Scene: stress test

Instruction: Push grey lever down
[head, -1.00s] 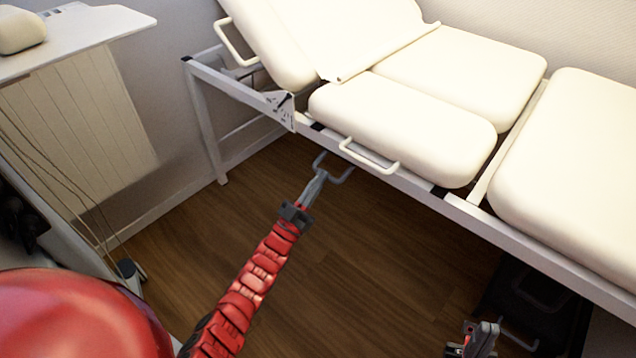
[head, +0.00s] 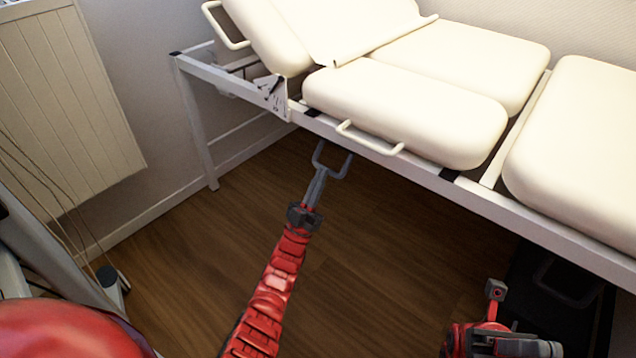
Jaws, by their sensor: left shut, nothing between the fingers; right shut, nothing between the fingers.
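The grey lever (head: 345,172) is a U-shaped bar under the side rail of the cream couch, left of the centre in the head view. My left gripper (head: 322,174) reaches up to it from below. Its fingers are shut with nothing between them, and the tips meet or overlap the lower bend of the lever; I cannot tell firm contact. My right gripper (head: 550,348) is at the bottom edge, far from the lever, shut and empty. It is partly cut off by the picture edge.
The couch's white rail (head: 412,170) runs above the lever, with a white handle (head: 372,145) close by. A black base (head: 530,262) with another dark U-shaped bar (head: 566,298) stands under the couch at right. A radiator (head: 65,90) is at left. The wooden floor between is clear.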

